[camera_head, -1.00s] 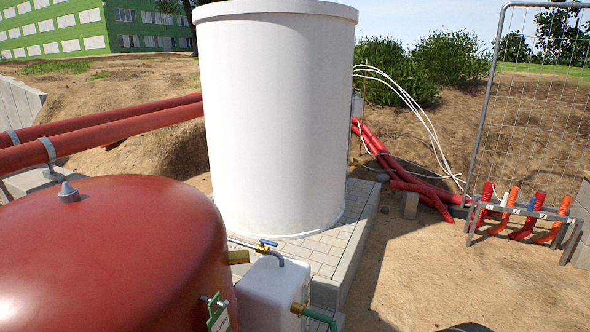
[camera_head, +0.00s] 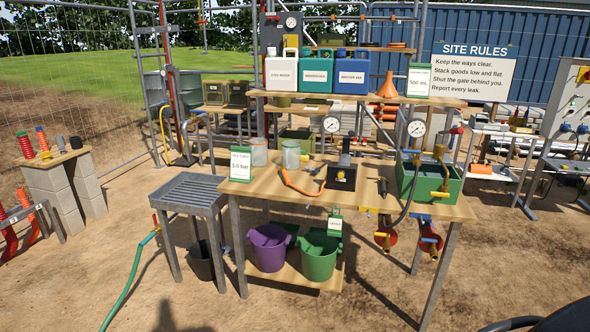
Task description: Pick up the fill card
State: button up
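Two small white cards with green edges stand in view, and their small headings are too small to read for certain. One card (camera_head: 240,164), reading "3.0 bar", stands upright at the left end of the wooden workbench (camera_head: 268,190). The other card (camera_head: 419,80), reading "500 mL", stands upright at the right end of the raised back shelf (camera_head: 330,96). I cannot tell for certain which is the fill card. My gripper's fingers do not show; only a dark rounded shape with a black loop is at the bottom right corner, probably part of my arm.
A grey slatted stand (camera_head: 190,192) is left of the bench, with a green hose (camera_head: 128,275) on the ground. Purple (camera_head: 268,250) and green (camera_head: 318,258) buckets sit on the lower shelf. A green crate (camera_head: 432,188) is at the bench's right. Sandy ground in front is mostly clear.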

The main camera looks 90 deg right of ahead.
aim_at(241, 165)
jog(key=z, duration=2.55)
jog(key=i, duration=0.55)
jog(key=i+j+z, duration=0.1)
jog(key=i, duration=0.5)
jog(key=i+j, duration=0.1)
jog(key=i, duration=0.45)
jog(key=i+j+z, duration=0.1)
jog(key=i, duration=0.5)
jog(key=i+j, duration=0.15)
jog(key=i, duration=0.4)
jog(key=i+j, duration=0.1)
jog(key=i, duration=0.45)
jog(key=z, duration=0.05)
